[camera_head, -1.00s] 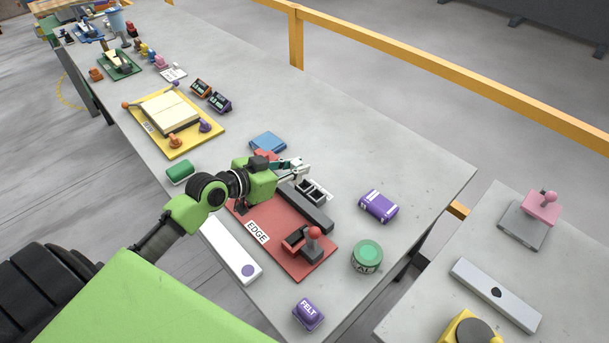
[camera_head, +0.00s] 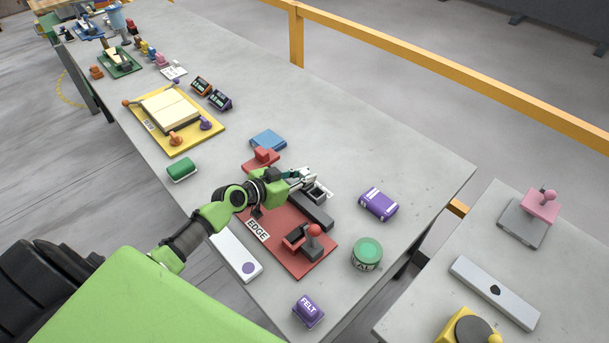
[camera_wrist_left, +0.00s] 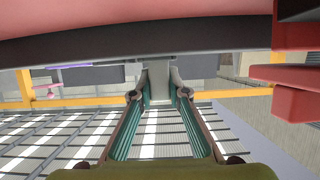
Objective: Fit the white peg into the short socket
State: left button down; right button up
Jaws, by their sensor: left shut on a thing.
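My left gripper (camera_head: 306,180) reaches over the far side of the red board marked EDGE (camera_head: 283,250). In the left wrist view its fingers (camera_wrist_left: 160,96) close on a pale grey-white piece, taken as the white peg (camera_wrist_left: 159,80). In the head view the gripper largely hides the peg. A small dark open-topped socket (camera_head: 318,193) with a pale rim lies just beside and below the fingertips. I cannot tell whether the peg touches it, nor which socket is the short one. My right gripper is not in view.
A dark bar (camera_head: 313,212) and a red-knobbed clamp (camera_head: 312,236) stand on the red board. Around it are a white block with a purple dot (camera_head: 238,256), a green tin (camera_head: 367,253), a purple pack (camera_head: 378,204) and a blue block (camera_head: 268,140). Clear tabletop lies beyond, toward upper right.

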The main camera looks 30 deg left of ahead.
pick_arm(q)
jog(key=shift+f, duration=0.15)
jog(key=c, duration=2)
grip_release()
jog(key=shift+o, duration=0.2)
jog(key=shift+s+r, duration=0.1)
jog(key=shift+r, duration=0.15)
jog(key=b+v, duration=0.1)
jog(key=v, duration=0.9)
jog(key=shift+a+f+b, duration=0.1)
jog(key=shift+f+b, duration=0.05)
jog(key=shift+b, duration=0.15)
jog(key=shift+v, duration=0.95)
